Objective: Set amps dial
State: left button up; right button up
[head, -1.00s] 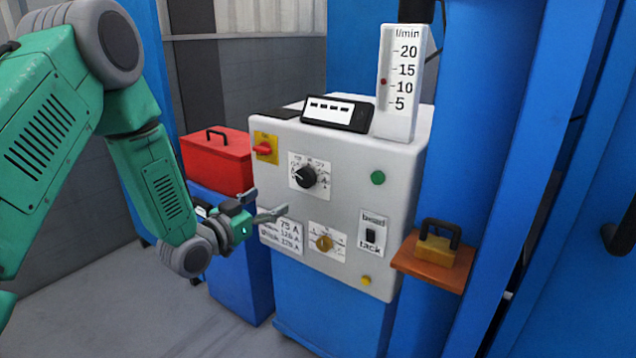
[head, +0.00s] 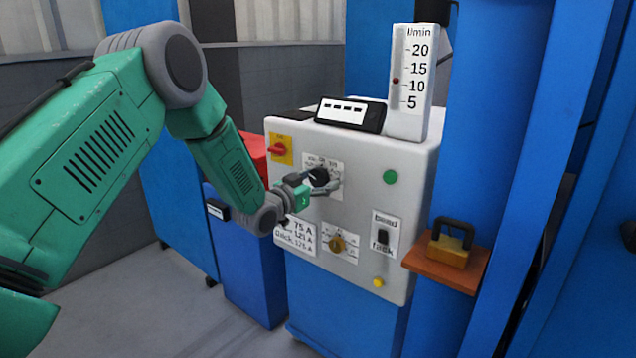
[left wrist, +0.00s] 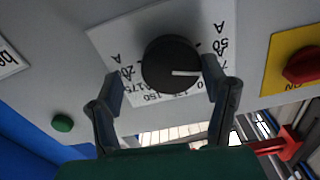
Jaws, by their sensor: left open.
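The black amps dial (head: 319,176) sits on a white scale plate on the front of the grey machine; my left gripper partly covers it in the head view. In the left wrist view the dial (left wrist: 171,64) is large, with a white pointer line towards the right. My left gripper (head: 322,186) is at the dial, and its open fingers (left wrist: 163,84) stand on either side of it. A small gap shows at the left finger; whether the right finger touches the dial I cannot tell. My right gripper is not in view.
A red switch on a yellow plate (head: 281,150) is left of the dial. A brass knob (head: 338,245), a green button (head: 390,177) and a rocker switch (head: 383,237) share the panel. A wooden shelf (head: 440,269) with a padlock-like block juts out at right.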

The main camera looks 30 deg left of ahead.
pick_arm(q)
jog(key=shift+a+f, duration=0.25)
jog(key=shift+a, duration=0.45)
jog(key=c, duration=1.1)
jog(key=shift+a+f, duration=0.1)
jog(key=shift+a, duration=0.15)
jog(key=shift+c, duration=0.3)
jog(key=shift+d, duration=0.4)
jog(key=shift+s+a+m, duration=0.1)
jog(key=shift+a+m, duration=0.05)
jog(key=shift+m, duration=1.15)
jog(key=m, duration=0.7)
jog(key=shift+f, duration=0.1)
jog(key=shift+m, duration=2)
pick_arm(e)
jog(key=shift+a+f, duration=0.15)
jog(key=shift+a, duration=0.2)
pick_arm(q)
jog(key=shift+f, duration=0.1)
